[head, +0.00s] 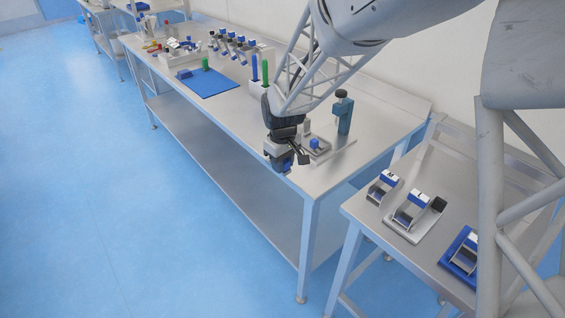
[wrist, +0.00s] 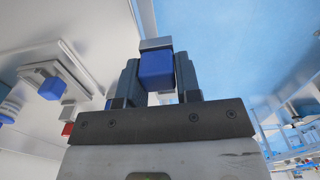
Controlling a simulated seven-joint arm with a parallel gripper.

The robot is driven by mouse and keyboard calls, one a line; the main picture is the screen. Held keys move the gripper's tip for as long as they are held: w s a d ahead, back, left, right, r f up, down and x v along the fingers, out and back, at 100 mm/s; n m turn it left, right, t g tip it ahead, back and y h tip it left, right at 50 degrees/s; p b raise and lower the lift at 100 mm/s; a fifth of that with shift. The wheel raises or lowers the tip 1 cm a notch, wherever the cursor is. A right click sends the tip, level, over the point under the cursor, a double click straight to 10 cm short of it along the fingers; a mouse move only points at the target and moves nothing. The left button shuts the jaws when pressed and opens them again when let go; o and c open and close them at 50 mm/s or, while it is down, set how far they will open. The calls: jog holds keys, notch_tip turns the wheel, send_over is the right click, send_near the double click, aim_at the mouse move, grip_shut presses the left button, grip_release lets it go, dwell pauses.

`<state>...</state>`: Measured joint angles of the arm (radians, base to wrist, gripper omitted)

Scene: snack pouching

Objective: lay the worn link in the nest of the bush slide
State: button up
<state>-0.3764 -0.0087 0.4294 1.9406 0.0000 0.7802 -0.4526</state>
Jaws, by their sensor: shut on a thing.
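My gripper (head: 286,160) is at the front edge of the long steel bench, above the bench top. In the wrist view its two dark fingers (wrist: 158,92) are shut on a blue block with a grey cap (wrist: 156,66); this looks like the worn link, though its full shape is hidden. A small pale fixture with a blue block (head: 315,145) sits on the bench just right of the gripper, beside a teal post with a dark knob (head: 343,112). It may be the bush slide; its nest cannot be made out. A similar fixture shows at left in the wrist view (wrist: 48,78).
A second steel table (head: 410,253) at right carries several grey-and-blue fixtures, one on a blue base (head: 462,262). Farther along the bench are a blue mat (head: 212,84), a white holder with blue and green posts (head: 258,86), and a rack of small parts. Blue floor lies open at left.

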jog(key=shift+w+m, duration=0.15)
jog(key=shift+m, duration=0.15)
